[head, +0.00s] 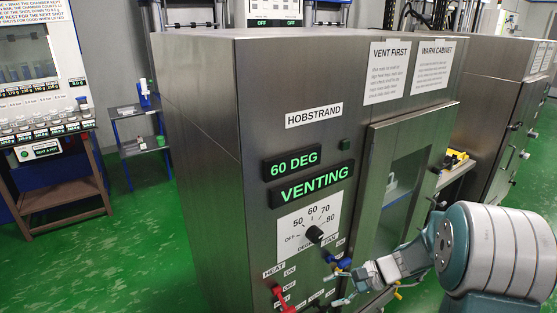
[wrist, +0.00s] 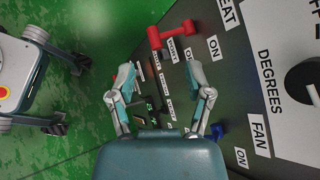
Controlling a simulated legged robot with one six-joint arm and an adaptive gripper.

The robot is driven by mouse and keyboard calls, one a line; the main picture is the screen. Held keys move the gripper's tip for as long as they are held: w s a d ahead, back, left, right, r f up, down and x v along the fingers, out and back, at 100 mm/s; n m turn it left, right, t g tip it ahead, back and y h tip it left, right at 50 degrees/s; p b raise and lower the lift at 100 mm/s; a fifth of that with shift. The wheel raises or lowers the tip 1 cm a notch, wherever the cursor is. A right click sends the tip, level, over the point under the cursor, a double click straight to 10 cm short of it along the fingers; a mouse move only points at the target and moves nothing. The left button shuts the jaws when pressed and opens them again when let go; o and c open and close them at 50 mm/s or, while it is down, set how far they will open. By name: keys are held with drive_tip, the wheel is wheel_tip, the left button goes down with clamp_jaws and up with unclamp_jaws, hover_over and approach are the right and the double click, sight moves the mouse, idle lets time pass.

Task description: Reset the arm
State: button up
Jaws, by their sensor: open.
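My gripper (head: 345,288) is in front of the lower control panel of the steel warm cabinet (head: 200,120). In the wrist view my gripper (wrist: 160,82) has its two fingers spread apart with nothing between them. The panel has a red handle (head: 284,300) at the HEAT label, also in the wrist view (wrist: 173,37), and a blue handle (head: 340,264) near FAN. A black dial (head: 314,234) sits on the white temperature plate. The displays read "60 DEG" (head: 293,163) and "VENTING" (head: 312,184). My forearm hides part of the cabinet's lower right.
The cabinet's windowed door (head: 372,195) is right of the panel. A second steel cabinet (head: 503,80) stands farther right. A brown bench (head: 60,190) and a small blue rack (head: 140,140) stand at the left. The green floor (head: 100,265) between is clear.

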drive_tip(key=s+d+r+n+t+h, duration=0.1)
drive_tip(key=s+r+n+t+h, duration=0.1)
drive_tip(key=s+r+n+h, duration=0.3)
drive_tip(key=s+d+r+n+t+h, duration=0.1)
drive_tip(key=s+r+n+t+h, duration=0.2)
drive_tip(key=s+r+n+h, duration=0.3)
drive_tip(key=s+r, duration=0.5)
drive_tip(key=s, duration=0.5)
drive_tip(key=shift+r+n+h, duration=0.3)
drive_tip(key=shift+r, duration=0.1)
